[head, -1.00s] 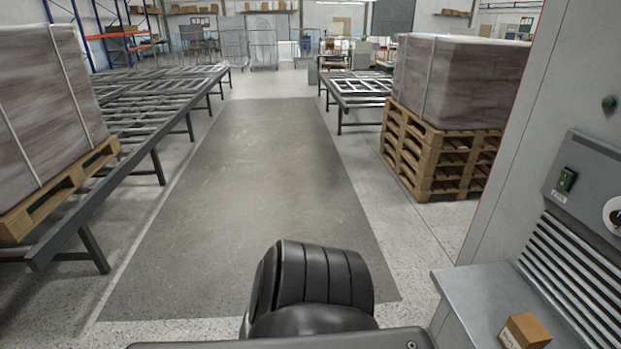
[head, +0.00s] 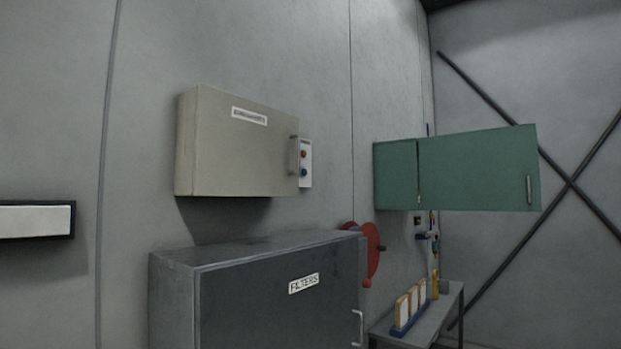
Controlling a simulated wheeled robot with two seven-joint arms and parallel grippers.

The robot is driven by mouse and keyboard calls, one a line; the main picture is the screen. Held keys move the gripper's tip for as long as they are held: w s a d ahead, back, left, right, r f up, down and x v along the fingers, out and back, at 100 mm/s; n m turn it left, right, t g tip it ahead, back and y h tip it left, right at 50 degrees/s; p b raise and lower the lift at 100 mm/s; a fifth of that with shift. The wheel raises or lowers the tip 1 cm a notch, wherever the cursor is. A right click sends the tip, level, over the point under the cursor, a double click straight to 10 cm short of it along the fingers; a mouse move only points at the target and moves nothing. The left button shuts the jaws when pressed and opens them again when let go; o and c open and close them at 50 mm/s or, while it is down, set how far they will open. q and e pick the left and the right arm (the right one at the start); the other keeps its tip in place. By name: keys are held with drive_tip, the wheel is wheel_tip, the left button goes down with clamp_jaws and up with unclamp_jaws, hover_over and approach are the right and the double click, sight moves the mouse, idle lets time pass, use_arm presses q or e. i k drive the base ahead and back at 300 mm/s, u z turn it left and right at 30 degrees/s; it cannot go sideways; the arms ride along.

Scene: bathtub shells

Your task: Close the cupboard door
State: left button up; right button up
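A green wall cupboard (head: 395,176) hangs on the grey wall at the right of the head view. Its green door (head: 475,172) appears to stand open, swung out from the wall. A narrow dark gap shows between the cupboard's side and the door. The inside of the cupboard is hidden. Neither of my grippers is in view.
A beige wall box (head: 235,150) with a handle looks shut. Below it stands a dark grey cabinet (head: 260,310) labelled FILTERS. A red reel (head: 370,255) hangs beyond. A small bench (head: 425,325) with upright items stands below the green cupboard.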

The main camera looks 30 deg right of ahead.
sight(496, 169)
drive_tip(key=z, duration=2.3)
drive_tip(key=i, duration=3.2)
drive_tip(key=u, duration=0.5)
